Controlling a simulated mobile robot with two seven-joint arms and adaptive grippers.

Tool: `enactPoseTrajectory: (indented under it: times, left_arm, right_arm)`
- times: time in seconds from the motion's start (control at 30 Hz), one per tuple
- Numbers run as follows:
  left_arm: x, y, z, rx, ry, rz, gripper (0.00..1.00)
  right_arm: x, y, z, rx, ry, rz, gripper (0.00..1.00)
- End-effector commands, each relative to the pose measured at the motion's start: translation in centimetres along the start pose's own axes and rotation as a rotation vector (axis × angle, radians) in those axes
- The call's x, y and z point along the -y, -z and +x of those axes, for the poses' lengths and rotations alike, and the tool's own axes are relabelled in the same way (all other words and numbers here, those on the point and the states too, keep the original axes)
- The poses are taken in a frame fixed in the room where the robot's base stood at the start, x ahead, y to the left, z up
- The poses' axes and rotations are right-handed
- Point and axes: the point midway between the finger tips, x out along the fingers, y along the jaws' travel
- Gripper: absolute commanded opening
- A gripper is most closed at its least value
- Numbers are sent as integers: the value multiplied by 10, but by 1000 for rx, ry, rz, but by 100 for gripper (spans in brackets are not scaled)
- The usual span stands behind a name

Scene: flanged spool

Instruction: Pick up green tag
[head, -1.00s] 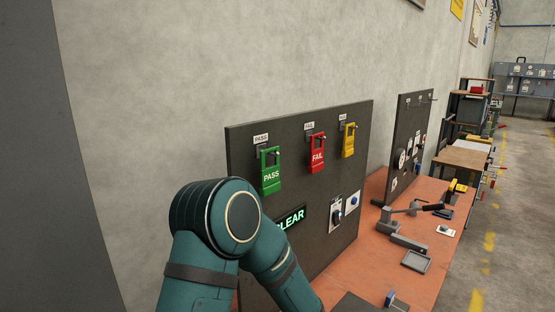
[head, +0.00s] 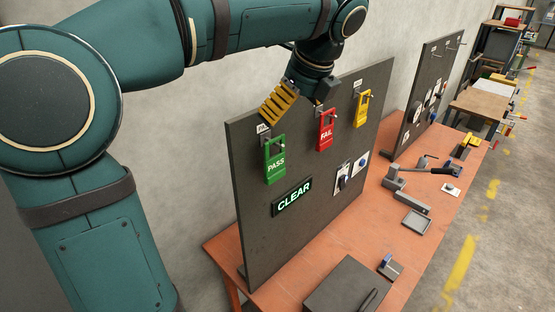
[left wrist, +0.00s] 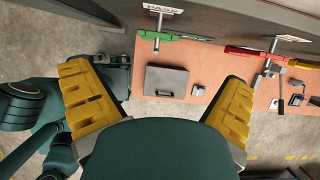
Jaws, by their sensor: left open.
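The green PASS tag (head: 275,162) hangs from a peg on the upright dark board in the head view. In the left wrist view the green tag (left wrist: 178,37) shows nearly edge-on at the top, under its PASS label. No right gripper can be made out.
A red FAIL tag (head: 325,131) and a yellow tag (head: 363,108) hang to the right on the board (head: 330,195). A lit CLEAR sign (head: 292,197) is below. The orange bench (head: 318,246) holds a dark flat box (head: 345,288) and a clamp (head: 410,201).

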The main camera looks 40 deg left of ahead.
Motion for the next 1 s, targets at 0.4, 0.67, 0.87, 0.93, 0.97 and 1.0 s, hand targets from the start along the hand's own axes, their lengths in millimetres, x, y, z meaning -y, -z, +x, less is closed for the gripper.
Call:
enactPoseTrajectory:
  times: [0.4,0.67,0.87,0.93,0.97,1.0]
  left_arm:
    - [0,1,63,-1,-1,-1,100]
    - [-3,3,89,-2,-2,-1,100]
    - [-3,4,113,-2,-2,-2,100]
    - [-3,3,116,-1,0,-2,100]
    - [-3,3,117,-1,0,-2,100]
    - [-3,3,117,-1,0,-2,100]
  right_arm:
    - [-3,-1,7,-1,0,1,0]
    - [-3,-2,8,-1,0,1,0]
    - [-4,-2,10,-1,-1,1,0]
    - [-4,-2,10,-1,-1,1,0]
    - [-4,-2,10,-1,-1,1,0]
    - [-4,-2,10,-1,-1,1,0]
